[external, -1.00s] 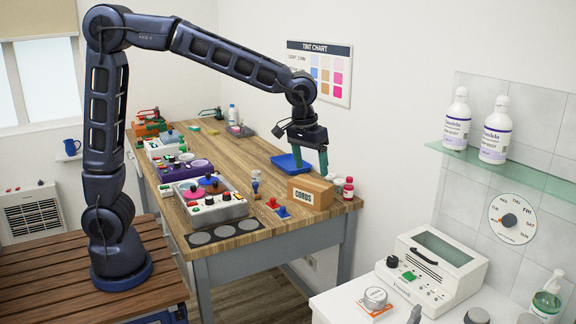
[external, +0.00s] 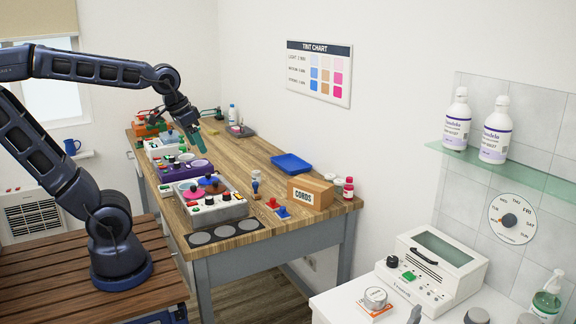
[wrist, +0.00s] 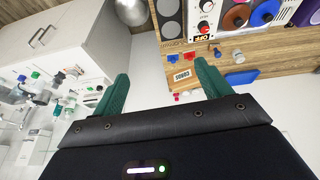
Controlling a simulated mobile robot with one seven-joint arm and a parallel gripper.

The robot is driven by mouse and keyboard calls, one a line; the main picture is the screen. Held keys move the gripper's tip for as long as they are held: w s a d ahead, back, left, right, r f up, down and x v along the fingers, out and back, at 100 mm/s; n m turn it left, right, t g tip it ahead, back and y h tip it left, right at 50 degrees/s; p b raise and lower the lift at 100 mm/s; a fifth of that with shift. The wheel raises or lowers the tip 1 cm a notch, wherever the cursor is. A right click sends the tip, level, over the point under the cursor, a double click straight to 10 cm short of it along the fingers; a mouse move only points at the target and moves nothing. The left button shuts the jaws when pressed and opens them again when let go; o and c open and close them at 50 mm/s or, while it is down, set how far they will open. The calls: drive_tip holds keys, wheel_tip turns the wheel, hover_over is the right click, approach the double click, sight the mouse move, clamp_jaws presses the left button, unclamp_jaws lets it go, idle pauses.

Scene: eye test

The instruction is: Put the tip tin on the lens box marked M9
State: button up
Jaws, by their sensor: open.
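A round silver-grey tin (external: 375,297) with a pale label on its lid lies on a flat white and orange box (external: 372,311) on the white counter at lower right in the external view. Their print is too small to read, so I cannot tell whether this is the tip tin or whether the box is marked M9. I cannot make out either in the wrist view. My gripper (external: 197,143) is above the far left part of the wooden bench, far from the tin. In the wrist view its green fingers (wrist: 162,72) are spread with nothing held between them.
The bench (external: 262,226) carries control boxes, a cardboard CORDS box (external: 311,193), a blue tray (external: 292,164) and small bottles. A white lidded machine (external: 436,268) stands beside the tin. A glass shelf (external: 510,171) with two bottles hangs above the counter.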

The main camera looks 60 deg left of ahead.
drive_tip(key=s, duration=0.1)
drive_tip(key=s+a+f, duration=0.1)
drive_tip(key=s, duration=0.1)
drive_tip(key=s+a+f, duration=0.1)
drive_tip(key=shift+s+a+f, duration=0.1)
drive_tip(key=shift+s, duration=0.3)
